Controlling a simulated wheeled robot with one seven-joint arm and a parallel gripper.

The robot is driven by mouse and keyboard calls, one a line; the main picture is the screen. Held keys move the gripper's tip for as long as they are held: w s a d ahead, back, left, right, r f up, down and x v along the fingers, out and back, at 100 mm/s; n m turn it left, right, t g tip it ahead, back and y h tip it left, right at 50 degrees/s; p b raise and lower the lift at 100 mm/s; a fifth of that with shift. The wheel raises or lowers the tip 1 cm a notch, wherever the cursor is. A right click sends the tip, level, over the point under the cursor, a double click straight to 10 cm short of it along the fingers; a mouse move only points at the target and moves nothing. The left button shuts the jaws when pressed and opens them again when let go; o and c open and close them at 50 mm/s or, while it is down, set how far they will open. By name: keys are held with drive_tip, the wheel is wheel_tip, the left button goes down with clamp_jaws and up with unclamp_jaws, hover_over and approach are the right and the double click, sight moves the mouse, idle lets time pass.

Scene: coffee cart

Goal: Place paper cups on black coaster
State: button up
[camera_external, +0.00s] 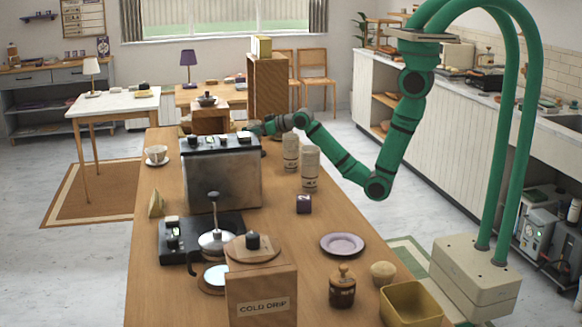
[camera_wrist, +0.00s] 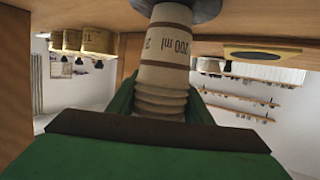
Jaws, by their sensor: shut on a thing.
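A pale stack of paper cups (camera_wrist: 165,60), marked "200 ml" and with brown bands, fills the middle of the wrist view. My gripper (camera_wrist: 160,102) is shut on it, with a green finger on each side of its ribbed, stacked part. The far end of the stack meets a dark round thing (camera_wrist: 182,8) at the top edge; I cannot tell whether they touch or whether this is the black coaster. In the external view my gripper (camera_external: 256,129) is behind the metal coffee machine, which hides the held cups.
Two pale lettered cylinders (camera_external: 290,152) (camera_external: 310,168) stand right of the coffee machine (camera_external: 222,172), close to my arm. A small dark cube (camera_external: 304,204) and a purple plate (camera_external: 342,244) are nearer. The counter's right side (camera_external: 350,215) has free room.

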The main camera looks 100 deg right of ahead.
drive_tip(key=shift+f, duration=0.15)
drive_tip(key=o, duration=1.1)
drive_tip(key=shift+s+a+r, duration=0.1)
drive_tip(key=shift+r, duration=0.1)
drive_tip(key=v, duration=1.1)
drive_tip(key=shift+s+a+r, duration=0.15)
drive_tip(key=shift+s+a, duration=0.05)
drive_tip(key=shift+s, duration=0.1)
